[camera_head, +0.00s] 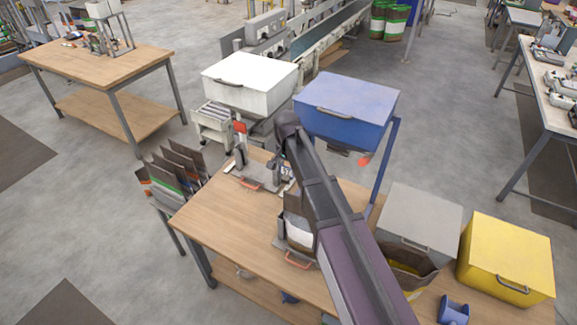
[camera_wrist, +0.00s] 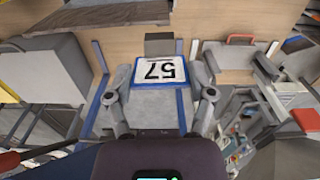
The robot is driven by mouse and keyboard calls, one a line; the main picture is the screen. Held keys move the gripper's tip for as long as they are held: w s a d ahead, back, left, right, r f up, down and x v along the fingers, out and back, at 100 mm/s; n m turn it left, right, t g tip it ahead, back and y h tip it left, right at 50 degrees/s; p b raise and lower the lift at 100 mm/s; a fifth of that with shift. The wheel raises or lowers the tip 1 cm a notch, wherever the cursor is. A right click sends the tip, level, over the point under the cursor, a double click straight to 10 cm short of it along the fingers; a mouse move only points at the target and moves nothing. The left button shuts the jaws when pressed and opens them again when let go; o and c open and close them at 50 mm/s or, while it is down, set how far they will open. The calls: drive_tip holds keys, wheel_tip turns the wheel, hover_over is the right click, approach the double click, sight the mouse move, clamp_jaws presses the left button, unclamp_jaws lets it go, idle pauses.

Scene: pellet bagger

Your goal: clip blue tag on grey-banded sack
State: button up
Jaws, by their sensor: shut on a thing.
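The blue-edged tag (camera_wrist: 158,71), with a white face that reads 57 upside down, is between the fingertips of my gripper (camera_wrist: 160,90) in the wrist view. A sack with a dark top and a pale grey-white band (camera_head: 299,231) stands on the wooden table, partly behind my arm in the head view. A dark shape with a pale grey band (camera_wrist: 120,12) at the top of the wrist view may be this sack. It looks apart from the tag.
The wooden table (camera_head: 222,228) carries a fixture with a red handle (camera_head: 247,184) and a yellow-marked sack (camera_head: 408,270). White (camera_head: 250,82), blue (camera_head: 345,105), grey (camera_head: 420,217) and yellow (camera_head: 507,257) bins stand around it. Several banded sacks (camera_head: 172,178) stand at its left.

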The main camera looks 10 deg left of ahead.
sight(287, 192)
drive_tip(key=shift+f, duration=0.25)
drive_tip(key=shift+f+b, duration=3.55)
drive_tip(key=shift+b, duration=0.25)
drive_tip(key=shift+f, duration=0.15)
drive_tip(key=shift+s+f+b, duration=0.1)
drive_tip(key=shift+f+b, duration=0.05)
drive_tip(key=shift+b, duration=0.2)
drive_tip(key=shift+c, duration=0.8)
drive_tip(key=o, duration=1.2)
